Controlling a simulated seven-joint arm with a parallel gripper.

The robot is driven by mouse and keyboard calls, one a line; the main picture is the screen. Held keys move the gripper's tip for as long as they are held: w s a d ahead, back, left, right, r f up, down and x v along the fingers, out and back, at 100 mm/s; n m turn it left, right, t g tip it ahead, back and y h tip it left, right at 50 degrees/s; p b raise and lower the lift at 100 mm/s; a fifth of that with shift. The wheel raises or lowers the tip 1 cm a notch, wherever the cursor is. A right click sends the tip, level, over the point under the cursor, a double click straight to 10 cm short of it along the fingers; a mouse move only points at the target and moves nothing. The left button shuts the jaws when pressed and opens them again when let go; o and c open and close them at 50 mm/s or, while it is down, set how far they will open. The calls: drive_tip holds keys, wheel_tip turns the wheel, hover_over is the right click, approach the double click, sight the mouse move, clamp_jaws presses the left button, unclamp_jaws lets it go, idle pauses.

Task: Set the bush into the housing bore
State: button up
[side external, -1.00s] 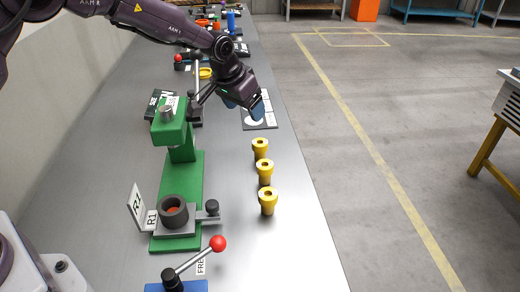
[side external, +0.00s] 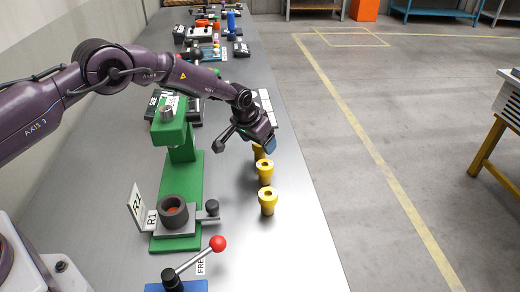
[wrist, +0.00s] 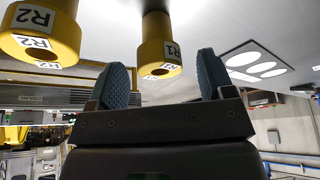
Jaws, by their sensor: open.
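Several yellow flanged bushes stand upright in a row on the bench: a near one (side external: 267,201), a middle one (side external: 265,172) and a far one (side external: 258,152) partly hidden by my gripper (side external: 265,146). The wrist view appears upside down; there a bush marked R1 (wrist: 157,45) shows beyond and between the fingertips of my open gripper (wrist: 162,78). A bush marked R2 (wrist: 40,30) is to its left. Nothing is held. The grey housing (side external: 174,214) sits on the green press beside an R1 sign; its round bore faces up, reddish inside.
The green press (side external: 178,180) stands left of the bushes, with its head over the housing's far side. A red-knobbed lever (side external: 200,256) on a blue base is in front. A card with white circles (wrist: 258,60) lies beyond the bushes. Bench right of the bushes is clear.

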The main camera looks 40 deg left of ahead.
drive_tip(key=shift+x, duration=0.85)
drive_tip(key=shift+r, duration=0.1)
drive_tip(key=shift+w, duration=0.1)
drive_tip(key=c, duration=1.1)
drive_tip(key=shift+r, duration=0.15)
